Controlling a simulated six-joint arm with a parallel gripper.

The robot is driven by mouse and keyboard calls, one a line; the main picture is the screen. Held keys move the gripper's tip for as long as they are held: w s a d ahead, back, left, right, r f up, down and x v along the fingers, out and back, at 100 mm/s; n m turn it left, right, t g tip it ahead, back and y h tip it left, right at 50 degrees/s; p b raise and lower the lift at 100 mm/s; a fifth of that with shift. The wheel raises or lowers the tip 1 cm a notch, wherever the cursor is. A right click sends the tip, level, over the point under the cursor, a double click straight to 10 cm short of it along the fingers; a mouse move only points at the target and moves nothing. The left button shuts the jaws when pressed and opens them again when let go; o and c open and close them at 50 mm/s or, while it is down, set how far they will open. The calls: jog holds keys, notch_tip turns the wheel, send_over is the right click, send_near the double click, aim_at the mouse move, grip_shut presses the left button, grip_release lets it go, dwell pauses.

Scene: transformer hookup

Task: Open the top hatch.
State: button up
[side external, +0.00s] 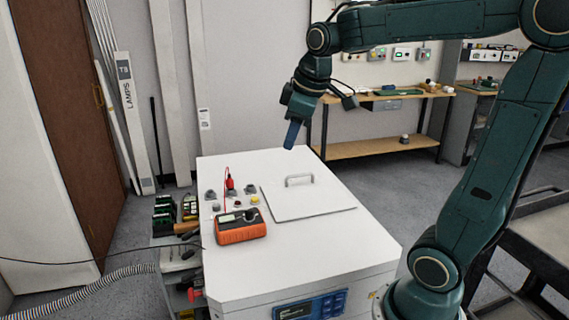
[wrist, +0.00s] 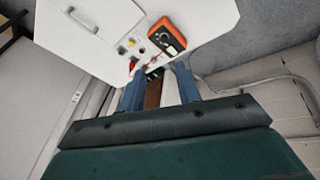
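The top hatch (side external: 318,204) is a flat white square panel lying closed on top of the white transformer cabinet (side external: 300,255). Its bar handle (side external: 299,180) stands near the hatch's far edge. In the wrist view the hatch (wrist: 100,22) and its handle (wrist: 76,13) show at the upper left. My gripper (side external: 292,134) is in the air above the cabinet's far end, apart from the handle. In the wrist view its two blue fingers (wrist: 160,86) are spread with nothing between them.
An orange multimeter (side external: 240,226) lies on the cabinet left of the hatch, beside several terminals and a red plug (side external: 230,184). A cart (side external: 178,250) with parts stands left of the cabinet. A workbench (side external: 385,97) is at the back. The air above the hatch is clear.

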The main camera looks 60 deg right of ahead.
jog(key=w+d+f+n+g, duration=0.1)
jog(key=w+d+f+n, duration=0.1)
jog(key=w+d, duration=0.5)
jog(key=n+g, duration=0.2)
jog(key=n, duration=0.2)
send_over(301, 175)
jog(key=s+a, duration=0.2)
notch_tip(301, 175, down, 11)
jog(key=shift+w+f, duration=0.15)
jog(key=shift+f, duration=0.05)
jog(key=f, duration=0.4)
jog(key=w+d+f, duration=0.1)
jog(key=f, duration=0.8)
jog(key=shift+w+d+f, duration=0.1)
jog(key=shift+w+d, duration=0.3)
grip_shut()
